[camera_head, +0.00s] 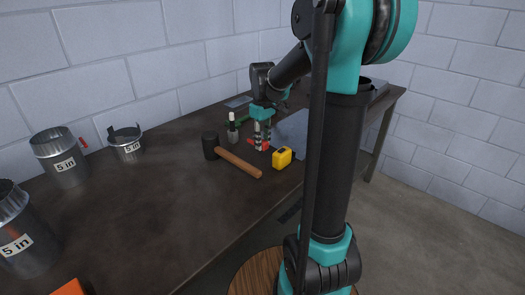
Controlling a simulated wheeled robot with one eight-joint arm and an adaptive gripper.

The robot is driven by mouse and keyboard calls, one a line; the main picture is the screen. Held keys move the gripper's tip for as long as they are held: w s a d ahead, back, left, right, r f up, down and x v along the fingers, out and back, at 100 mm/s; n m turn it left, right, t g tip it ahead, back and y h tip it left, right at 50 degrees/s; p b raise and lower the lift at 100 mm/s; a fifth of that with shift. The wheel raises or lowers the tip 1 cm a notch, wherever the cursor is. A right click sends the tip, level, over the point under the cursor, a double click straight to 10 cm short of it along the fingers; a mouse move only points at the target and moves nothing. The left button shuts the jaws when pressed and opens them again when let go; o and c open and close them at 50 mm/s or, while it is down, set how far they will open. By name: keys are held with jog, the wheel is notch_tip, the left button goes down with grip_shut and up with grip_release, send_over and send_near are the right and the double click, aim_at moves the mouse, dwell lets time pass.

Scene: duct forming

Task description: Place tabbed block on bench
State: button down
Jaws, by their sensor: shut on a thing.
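My gripper (262,136) points down over the middle of the dark bench (130,215), low near its surface. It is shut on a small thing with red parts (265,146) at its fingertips. The thing is too small and too covered by the fingers to tell its shape or whether it touches the bench. I cannot make out a tabbed block for certain.
A mallet (238,163) and a yellow tape measure (282,157) lie in front of my gripper. Duct pieces (60,158) stand at the left. The bench's middle left is clear.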

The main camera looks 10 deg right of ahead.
aim_at(263, 150)
jog(key=shift+f, duration=2.05)
jog(key=shift+f, duration=0.1)
jog(key=c, duration=1.3)
grip_release()
jog(key=shift+o, duration=0.2)
notch_tip(263, 150, up, 12)
jog(key=shift+r, duration=0.15)
